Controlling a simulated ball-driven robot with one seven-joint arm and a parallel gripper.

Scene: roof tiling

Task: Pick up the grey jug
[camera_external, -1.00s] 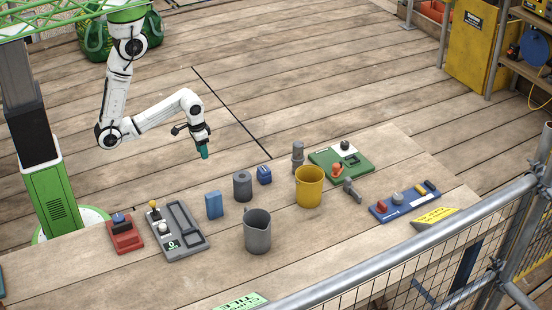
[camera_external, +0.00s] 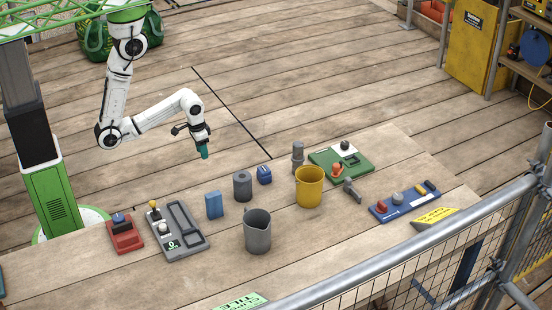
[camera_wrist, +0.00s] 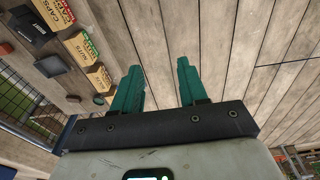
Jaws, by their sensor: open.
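The grey jug (camera_external: 257,232) stands upright near the front middle of the wooden bench, its open top facing up. My gripper (camera_external: 204,152) is above the back edge of the bench, up and to the left of the jug and well apart from it. In the wrist view my two green fingers (camera_wrist: 156,88) are spread with nothing between them. The jug cannot be made out in the wrist view.
A yellow bucket-like cup (camera_external: 310,187), a dark grey cylinder (camera_external: 242,186) and a blue block (camera_external: 214,205) stand around the jug. A grey tray (camera_external: 190,240) and a red block base (camera_external: 125,238) lie left. A metal railing (camera_external: 400,262) runs along the front right.

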